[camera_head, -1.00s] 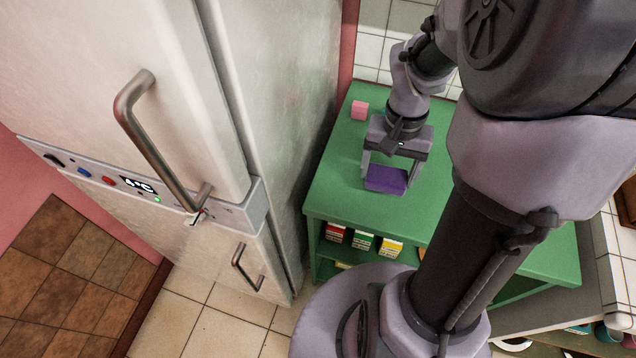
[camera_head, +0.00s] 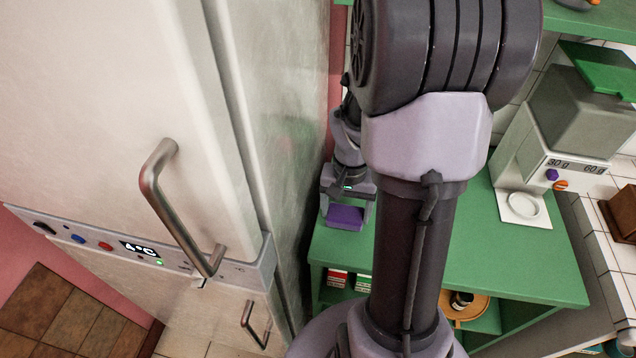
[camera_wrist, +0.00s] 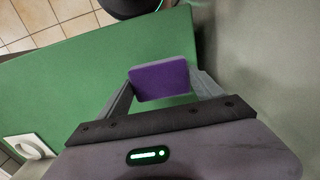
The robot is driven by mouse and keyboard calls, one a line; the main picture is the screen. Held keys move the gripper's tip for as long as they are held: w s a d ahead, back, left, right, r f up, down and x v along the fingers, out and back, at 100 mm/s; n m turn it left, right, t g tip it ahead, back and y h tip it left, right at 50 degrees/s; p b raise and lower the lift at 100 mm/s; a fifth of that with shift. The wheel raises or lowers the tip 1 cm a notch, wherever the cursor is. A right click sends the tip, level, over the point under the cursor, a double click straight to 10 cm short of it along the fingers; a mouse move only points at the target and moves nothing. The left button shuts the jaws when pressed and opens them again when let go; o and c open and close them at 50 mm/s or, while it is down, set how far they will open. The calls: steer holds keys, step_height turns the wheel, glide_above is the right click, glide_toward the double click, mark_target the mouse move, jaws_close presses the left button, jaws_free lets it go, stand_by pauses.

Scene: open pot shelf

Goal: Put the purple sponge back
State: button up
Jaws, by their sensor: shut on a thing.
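The purple sponge (camera_head: 345,217) is a flat purple block held between the fingers of my gripper (camera_head: 346,212). It also shows in the wrist view (camera_wrist: 160,81), where both fingers of my gripper (camera_wrist: 163,92) press against its left and right sides. My gripper points down over the left part of the green shelf top (camera_head: 480,235), close beside the fridge. I cannot tell whether the sponge touches the green top or is just above it.
The fridge (camera_head: 150,90) stands close on the left. A grey and white grinder (camera_head: 540,140) with a round cup plate stands at the right of the shelf top. Boxes (camera_head: 337,278) and a wooden tray (camera_head: 466,307) sit on the lower shelf. The middle top is clear.

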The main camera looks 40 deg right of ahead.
mark_target(343, 208)
steer(key=shift+w+d+f+b, duration=0.1)
steer(key=shift+w+f+b, duration=0.15)
steer(key=shift+f+b, duration=0.35)
steer(key=shift+w+d+f+b, duration=0.1)
steer(key=shift+w+f+b, duration=0.15)
steer(key=shift+f, duration=0.5)
steer(key=shift+w+f+b, duration=0.2)
steer(key=shift+f+b, duration=0.3)
steer(key=shift+f, duration=0.2)
steer(key=o, duration=1.3)
steer(key=shift+r, duration=0.1)
steer(key=shift+r, duration=0.1)
step_height(343, 208, up, 12)
steer(key=p, duration=0.6)
steer(key=shift+w+r, duration=0.1)
steer(key=shift+r, duration=0.05)
